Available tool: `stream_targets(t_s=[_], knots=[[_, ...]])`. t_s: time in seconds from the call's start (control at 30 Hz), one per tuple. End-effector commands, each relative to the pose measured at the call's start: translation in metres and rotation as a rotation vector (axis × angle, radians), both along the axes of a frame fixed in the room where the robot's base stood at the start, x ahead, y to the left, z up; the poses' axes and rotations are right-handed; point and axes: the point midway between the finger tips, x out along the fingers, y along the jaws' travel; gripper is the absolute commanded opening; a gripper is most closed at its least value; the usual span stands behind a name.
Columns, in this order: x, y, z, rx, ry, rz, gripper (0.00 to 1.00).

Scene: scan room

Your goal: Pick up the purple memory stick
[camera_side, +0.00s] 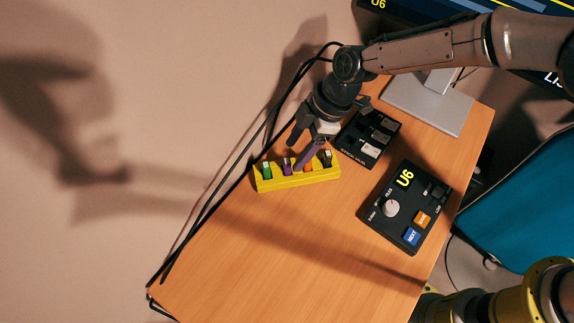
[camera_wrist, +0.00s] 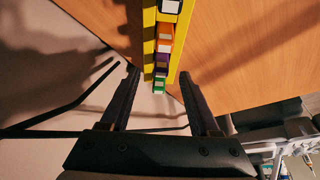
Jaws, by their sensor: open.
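The purple memory stick (camera_side: 287,168) stands in a yellow holder (camera_side: 300,181), between a green stick (camera_side: 267,171) and an orange stick (camera_side: 308,167). In the wrist view the purple stick (camera_wrist: 162,59) lies in the row between the orange stick (camera_wrist: 165,39) and the green stick (camera_wrist: 159,86). My gripper (camera_wrist: 159,77) is open, with one finger on each side of the row's line. In the side view my gripper (camera_side: 302,153) is just above and behind the holder. I see no finger gripping a stick. Whether a fingertip touches the holder cannot be told.
A monitor stand (camera_side: 428,105) is at the back. The table's front left is clear.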

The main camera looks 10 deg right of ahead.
Motion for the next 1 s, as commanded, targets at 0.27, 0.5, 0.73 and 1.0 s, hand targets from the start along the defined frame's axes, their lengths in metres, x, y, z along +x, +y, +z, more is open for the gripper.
stream_targets(t_s=[0.27, 0.5, 0.73, 1.0], knots=[[-0.003, 0.019, -0.034, -0.002, 0.004, 0.001, 0.62], [-0.003, 0.023, -0.044, 0.000, 0.001, 0.000, 0.62], [-0.003, 0.023, -0.043, 0.000, 0.001, 0.000, 0.45], [-0.003, 0.023, -0.043, 0.000, 0.001, 0.000, 0.00]])
